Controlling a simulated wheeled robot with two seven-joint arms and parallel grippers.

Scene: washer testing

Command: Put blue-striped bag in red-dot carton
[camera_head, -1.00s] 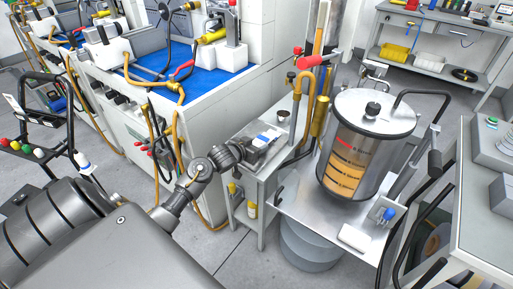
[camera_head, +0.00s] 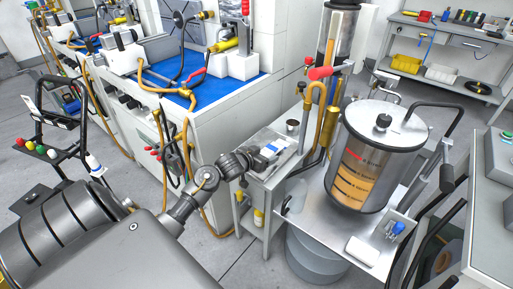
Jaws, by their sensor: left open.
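A small white item with a blue patch (camera_head: 272,149) lies on the small grey side table beside the glass drum; it may be the blue-striped bag, but it is too small to be sure. My left gripper (camera_head: 256,157) is at the left edge of that table, next to this item. It is open, but its fingers are small and partly hidden, and I cannot tell whether they touch the item. I cannot make out a carton with a red dot. My right gripper is not in view.
The glass drum (camera_head: 372,158) stands on a metal stand just right of the side table. A grey bench with a blue mat (camera_head: 205,92) stands behind my left arm. A yellow bottle (camera_head: 258,217) is on the table's lower shelf. Open floor lies at lower centre.

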